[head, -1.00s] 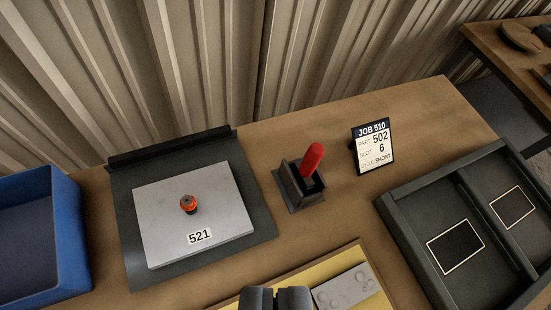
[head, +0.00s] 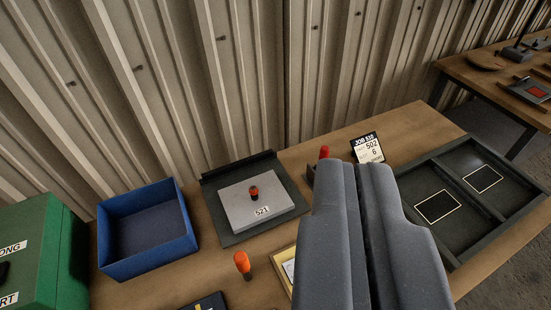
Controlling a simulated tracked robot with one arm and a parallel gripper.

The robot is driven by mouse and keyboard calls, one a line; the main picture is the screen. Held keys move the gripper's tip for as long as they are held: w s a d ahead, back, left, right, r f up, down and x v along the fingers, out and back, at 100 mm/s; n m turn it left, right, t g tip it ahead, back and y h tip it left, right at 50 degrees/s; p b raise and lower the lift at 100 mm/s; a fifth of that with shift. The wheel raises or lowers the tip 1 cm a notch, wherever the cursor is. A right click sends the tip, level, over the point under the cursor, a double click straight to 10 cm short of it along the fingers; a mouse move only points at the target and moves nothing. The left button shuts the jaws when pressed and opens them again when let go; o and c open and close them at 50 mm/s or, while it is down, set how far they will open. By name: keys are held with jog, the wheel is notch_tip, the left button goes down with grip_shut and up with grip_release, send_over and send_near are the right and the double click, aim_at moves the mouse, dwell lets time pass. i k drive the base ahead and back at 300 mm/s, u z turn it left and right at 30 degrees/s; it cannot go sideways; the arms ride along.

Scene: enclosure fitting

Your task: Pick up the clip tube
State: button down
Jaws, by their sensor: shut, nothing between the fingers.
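My gripper (head: 362,172) is large in the foreground, its two grey fingers shut together with nothing between them. A red-topped upright piece (head: 324,152) stands in a small dark holder, mostly hidden behind the left finger. An orange-capped piece (head: 242,262) stands at the front of the bench, left of my gripper. I cannot tell for certain which of these is the clip tube. My gripper holds neither.
A grey plate marked 521 (head: 235,210) with an orange-and-black knob lies on a dark mat. A blue bin (head: 150,262) and green box (head: 35,235) stand left. A job card (head: 368,148) and dark compartment tray (head: 400,180) are right. Corrugated wall stands behind.

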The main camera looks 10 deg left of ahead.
aim_at(240, 259)
jog(key=z, duration=0.3)
jog(key=k, duration=1.5)
jog(key=u, duration=0.45)
jog(key=i, duration=1)
